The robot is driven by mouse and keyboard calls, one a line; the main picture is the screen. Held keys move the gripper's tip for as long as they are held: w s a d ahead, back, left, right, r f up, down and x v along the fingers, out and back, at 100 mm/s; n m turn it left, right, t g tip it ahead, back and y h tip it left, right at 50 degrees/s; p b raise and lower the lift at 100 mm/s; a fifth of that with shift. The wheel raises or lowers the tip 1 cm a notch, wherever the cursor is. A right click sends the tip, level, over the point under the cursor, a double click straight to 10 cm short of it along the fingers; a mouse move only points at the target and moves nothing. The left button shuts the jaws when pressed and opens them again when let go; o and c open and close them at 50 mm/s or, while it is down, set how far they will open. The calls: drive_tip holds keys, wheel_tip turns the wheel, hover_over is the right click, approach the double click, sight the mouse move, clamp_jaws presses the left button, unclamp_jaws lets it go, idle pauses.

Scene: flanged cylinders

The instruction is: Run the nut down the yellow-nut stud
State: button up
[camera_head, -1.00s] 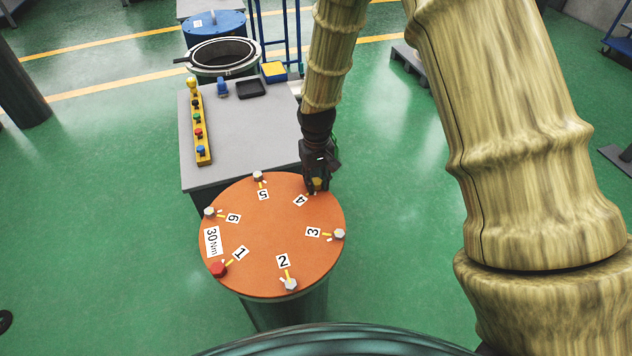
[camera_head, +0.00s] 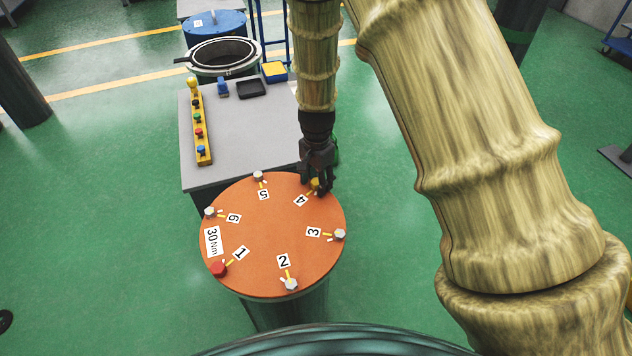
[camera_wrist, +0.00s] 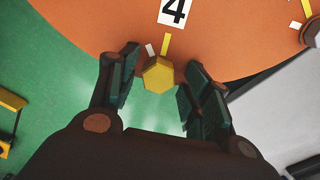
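The yellow nut (camera_wrist: 158,76) is a hexagon at the stud by label 4, near the rim of the orange round cover (camera_head: 270,230). In the head view the nut (camera_head: 315,183) is partly hidden by my gripper (camera_head: 318,186). In the wrist view my gripper (camera_wrist: 158,82) is open, with one dark finger on each side of the nut. A narrow gap shows on both sides, so the fingers do not appear to grip it. The stud under the nut is hidden.
Other studs with nuts ring the cover, including a red one (camera_head: 218,269) at label 1 and a pale one (camera_head: 340,233) at label 3. A grey table (camera_head: 238,140) behind holds a yellow rack (camera_head: 202,130) with coloured pieces and a black tray (camera_head: 251,88).

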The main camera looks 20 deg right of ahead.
sight(317, 181)
drive_tip(key=shift+r+p, duration=2.4)
drive_tip(key=shift+r, duration=0.65)
